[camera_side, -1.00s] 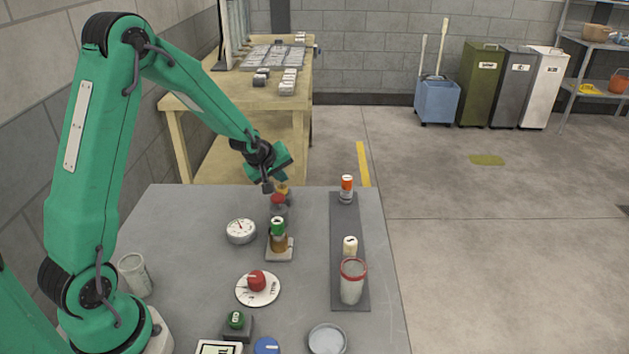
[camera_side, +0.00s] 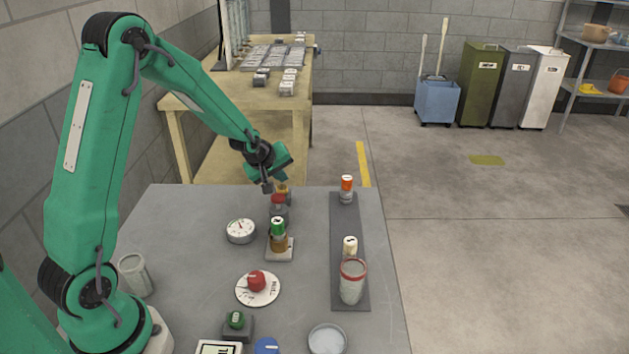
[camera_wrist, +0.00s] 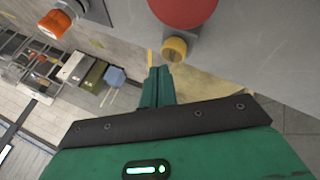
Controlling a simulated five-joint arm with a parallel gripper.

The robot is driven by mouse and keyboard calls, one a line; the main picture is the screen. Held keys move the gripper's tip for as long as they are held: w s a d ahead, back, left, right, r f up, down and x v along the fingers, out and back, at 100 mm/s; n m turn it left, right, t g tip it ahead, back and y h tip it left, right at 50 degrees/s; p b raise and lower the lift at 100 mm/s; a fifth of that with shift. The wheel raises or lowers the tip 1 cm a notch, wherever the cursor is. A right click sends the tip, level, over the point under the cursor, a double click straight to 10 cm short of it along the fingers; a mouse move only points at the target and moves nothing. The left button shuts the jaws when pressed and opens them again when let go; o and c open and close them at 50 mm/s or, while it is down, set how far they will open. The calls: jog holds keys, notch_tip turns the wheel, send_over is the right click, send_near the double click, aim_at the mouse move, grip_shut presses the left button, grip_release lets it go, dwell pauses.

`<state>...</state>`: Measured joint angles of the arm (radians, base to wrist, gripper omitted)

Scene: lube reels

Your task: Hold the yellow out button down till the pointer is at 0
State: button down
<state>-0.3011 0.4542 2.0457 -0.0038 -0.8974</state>
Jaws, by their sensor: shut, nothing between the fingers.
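The yellow out button (camera_wrist: 173,48) is a small round knob, seen in the wrist view just beyond my fingertips. In the side view the yellow button (camera_side: 283,188) is partly hidden by my gripper. My gripper (camera_side: 268,188) is shut and empty, pointing down beside the button. In the wrist view my gripper's closed fingers (camera_wrist: 160,72) end close to the button; I cannot tell whether they touch it. The white round gauge (camera_side: 240,231) lies on the table with its pointer leaning up and slightly left. Its figures are too small to read.
A red button (camera_side: 278,199) stands right in front of the yellow one. A green-topped amber reel or bottle (camera_side: 278,238) is nearer, with a red knob on a white dial (camera_side: 256,283). A grey strip (camera_side: 343,222) at right carries several containers. The table's far edge is close behind my gripper.

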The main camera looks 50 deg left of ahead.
aim_at(281, 188)
jog(key=shift+f, duration=0.15)
jog(key=shift+s+a+f, duration=0.1)
jog(key=shift+f, duration=0.15)
jog(key=shift+f, duration=0.5)
dwell(1.1)
jog(key=shift+r, duration=0.15)
dwell(2.6)
jog(key=shift+r, duration=0.8)
jog(key=shift+r, duration=0.15)
jog(key=shift+r, duration=2.35)
